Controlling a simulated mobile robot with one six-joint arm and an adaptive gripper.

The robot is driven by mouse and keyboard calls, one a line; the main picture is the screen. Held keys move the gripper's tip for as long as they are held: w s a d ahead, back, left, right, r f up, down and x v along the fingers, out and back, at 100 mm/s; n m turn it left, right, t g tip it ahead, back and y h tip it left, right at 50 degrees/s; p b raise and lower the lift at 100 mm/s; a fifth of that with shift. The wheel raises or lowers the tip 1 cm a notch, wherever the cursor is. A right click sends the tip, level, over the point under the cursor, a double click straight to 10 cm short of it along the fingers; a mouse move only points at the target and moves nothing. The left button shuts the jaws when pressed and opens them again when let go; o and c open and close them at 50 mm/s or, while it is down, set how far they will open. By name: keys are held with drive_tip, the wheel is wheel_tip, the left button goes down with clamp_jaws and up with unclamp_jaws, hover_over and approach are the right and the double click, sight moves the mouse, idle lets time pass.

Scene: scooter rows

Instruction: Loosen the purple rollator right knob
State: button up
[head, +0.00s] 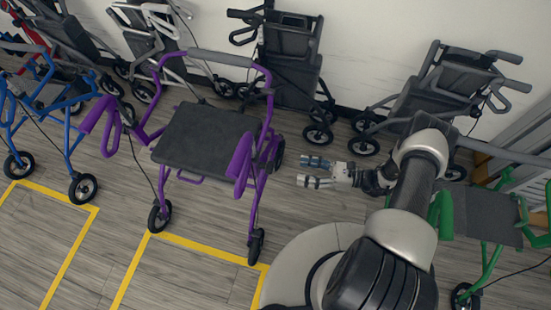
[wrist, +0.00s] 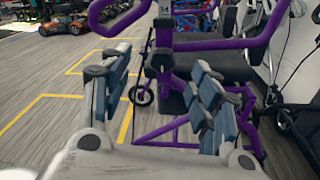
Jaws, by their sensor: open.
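The purple rollator (head: 262,140) stands upright left of my gripper in the head view, with its dark seat (head: 205,138) and purple handles showing. In the wrist view its purple frame (wrist: 215,44) spans the space beyond my fingers, with a looped handle at the top. My gripper (head: 318,172) is open and empty, pointing left at the rollator's right side, apparently apart from it. The fingers also show in the wrist view (wrist: 166,75), with purple tubing behind and between them. Dark fittings sit on the frame there, but I cannot tell which one is the right knob.
A green rollator (head: 441,212) stands right of my arm. A blue rollator (head: 70,135) stands at the left. Dark rollators (head: 290,65) line the back wall. Yellow floor lines (head: 190,244) mark bays. Open floor lies in front of the purple rollator.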

sight(272, 167)
drive_tip(key=shift+m+t, duration=0.8)
drive_tip(key=f+x, duration=0.1)
drive_tip(key=x, duration=0.3)
drive_tip(key=f+b+x, duration=0.1)
drive_tip(key=x, duration=0.7)
drive_tip(key=shift+s+a+f, duration=0.1)
drive_tip(key=shift+s+f, duration=0.15)
drive_tip(key=shift+f, duration=0.15)
drive_tip(key=shift+c, duration=0.6)
drive_tip(key=c, duration=1)
